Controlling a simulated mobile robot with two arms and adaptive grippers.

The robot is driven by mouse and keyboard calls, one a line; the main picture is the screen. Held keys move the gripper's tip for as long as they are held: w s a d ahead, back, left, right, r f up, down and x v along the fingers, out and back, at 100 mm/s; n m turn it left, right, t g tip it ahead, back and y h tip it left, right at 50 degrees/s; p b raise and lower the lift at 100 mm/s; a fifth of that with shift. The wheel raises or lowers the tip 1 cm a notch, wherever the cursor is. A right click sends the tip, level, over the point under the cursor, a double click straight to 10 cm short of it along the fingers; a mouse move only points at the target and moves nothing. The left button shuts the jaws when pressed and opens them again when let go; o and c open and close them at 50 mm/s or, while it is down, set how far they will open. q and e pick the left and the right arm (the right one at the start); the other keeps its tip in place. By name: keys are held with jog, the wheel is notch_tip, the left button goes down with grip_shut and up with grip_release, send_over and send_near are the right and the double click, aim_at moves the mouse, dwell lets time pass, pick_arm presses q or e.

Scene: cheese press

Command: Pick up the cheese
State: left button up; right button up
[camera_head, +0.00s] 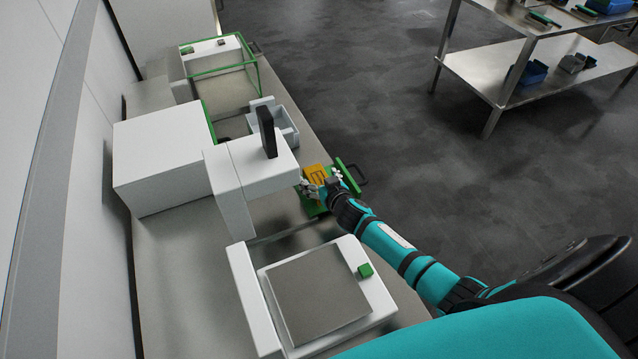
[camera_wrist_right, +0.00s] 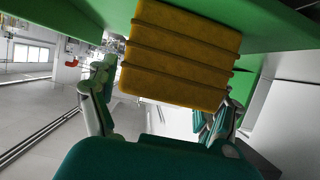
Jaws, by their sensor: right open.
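The cheese (camera_head: 316,172) is a yellow-orange block with ridges, sitting on the green press part (camera_head: 311,207) at the table's right edge. It fills the upper middle of the right wrist view (camera_wrist_right: 182,52), with green surfaces around it. My right gripper (camera_head: 318,185) is at the near side of the cheese. In the right wrist view its two fingers (camera_wrist_right: 165,92) are spread, one towards each side of the block, with a visible gap at the left finger. Contact on the right side is unclear. My left gripper is not in view.
A white press head with a black handle (camera_head: 267,132) stands just left of the cheese. A white scale (camera_head: 380,302) with a metal plate is nearer. A grey bin (camera_head: 287,126) and a green-framed box (camera_head: 221,82) are farther back. Open floor lies right.

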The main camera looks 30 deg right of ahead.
jog(key=shift+c, duration=0.4)
jog(key=c, duration=1.4)
jog(key=shift+r, duration=0.1)
jog(key=shift+c, duration=1.1)
jog(key=shift+r, duration=0.1)
